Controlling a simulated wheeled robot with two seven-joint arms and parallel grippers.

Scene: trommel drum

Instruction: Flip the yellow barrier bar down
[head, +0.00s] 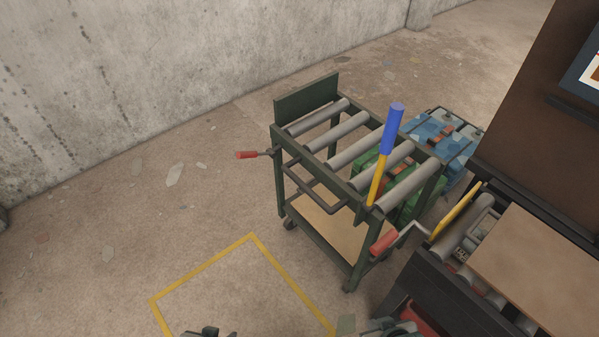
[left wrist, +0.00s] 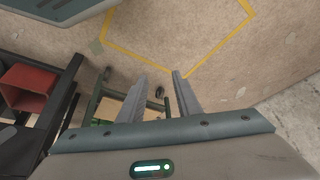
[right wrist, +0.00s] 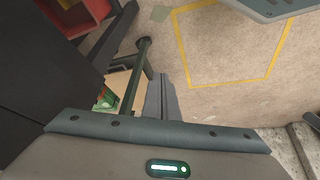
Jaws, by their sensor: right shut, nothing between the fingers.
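A yellow bar with a thick blue grip (head: 378,178) stands steeply, leaning slightly right, at the near right corner of the green roller cart (head: 340,190). A second, plain yellow bar (head: 456,210) lies slanted along the end of the dark roller bench; I cannot tell which one is the barrier bar. My left gripper (left wrist: 158,77) is open and empty, its fingers apart above the floor and cart frame. My right gripper (right wrist: 160,78) is shut and empty. In the head view only small parts of the grippers show at the bottom edge, well below both bars.
A red-handled crank (head: 384,243) juts out between cart and bench. Another red handle (head: 246,155) sticks out at the cart's left. Green and blue cases (head: 440,138) stand behind the cart. A yellow floor outline (head: 200,269) marks clear floor in front.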

